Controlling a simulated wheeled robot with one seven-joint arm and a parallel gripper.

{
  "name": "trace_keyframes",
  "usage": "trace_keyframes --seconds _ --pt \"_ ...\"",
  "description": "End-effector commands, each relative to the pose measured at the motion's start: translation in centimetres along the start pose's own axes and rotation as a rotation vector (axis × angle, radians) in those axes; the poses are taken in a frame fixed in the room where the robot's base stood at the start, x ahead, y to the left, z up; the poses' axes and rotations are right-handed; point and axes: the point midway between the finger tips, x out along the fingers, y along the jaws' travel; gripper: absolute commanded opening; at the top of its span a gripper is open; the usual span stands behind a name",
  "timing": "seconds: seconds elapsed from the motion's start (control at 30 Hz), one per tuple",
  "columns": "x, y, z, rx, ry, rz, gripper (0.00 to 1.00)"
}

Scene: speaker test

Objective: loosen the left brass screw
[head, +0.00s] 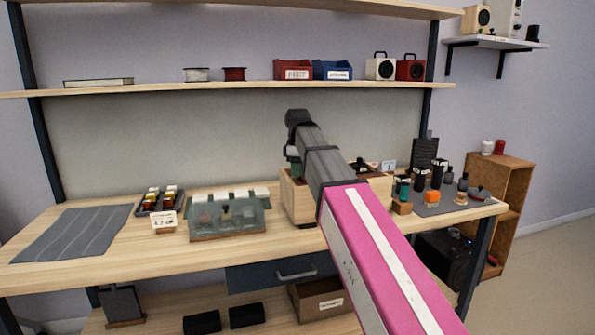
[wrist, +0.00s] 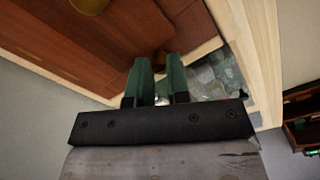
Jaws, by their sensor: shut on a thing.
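In the head view, my gripper (head: 294,168) reaches down at the left end of a light wooden box (head: 300,200); my arm hides much of that box. In the wrist view, the two green fingers of my gripper (wrist: 160,64) are closed on a small brownish thing (wrist: 160,58) at the edge of a red-brown panel (wrist: 110,45). By its place it is the left brass screw, mostly hidden between the fingertips. A second round brass-coloured thing (wrist: 90,4) is cut off at the top of the wrist view, apart from the fingers.
A clear greenish case (head: 228,218) stands just left of the box, with a tray of small parts (head: 160,202) and a grey mat (head: 70,232) beyond. Bottles (head: 437,172) and an orange item (head: 431,197) crowd the right. The left front of the bench is free.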

Motion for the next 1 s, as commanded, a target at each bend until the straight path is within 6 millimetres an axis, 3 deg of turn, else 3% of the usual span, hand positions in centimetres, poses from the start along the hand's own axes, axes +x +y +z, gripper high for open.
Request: trace_keyframes --seconds 0.3,0.83,0.87,0.9,0.93,1.0 --pt "-0.05 0.04 -0.04 -0.116 0.001 0.001 0.00" --pt "-0.05 0.05 -0.04 -0.138 0.001 0.001 0.00" --pt "-0.05 0.05 -0.04 -0.138 0.001 0.001 0.23" --pt "-0.04 0.04 -0.03 -0.138 0.001 0.001 0.36" --pt "-0.04 0.04 -0.03 -0.137 0.001 0.001 0.42" --pt "-0.03 0.04 -0.03 -0.137 0.001 0.001 0.42"
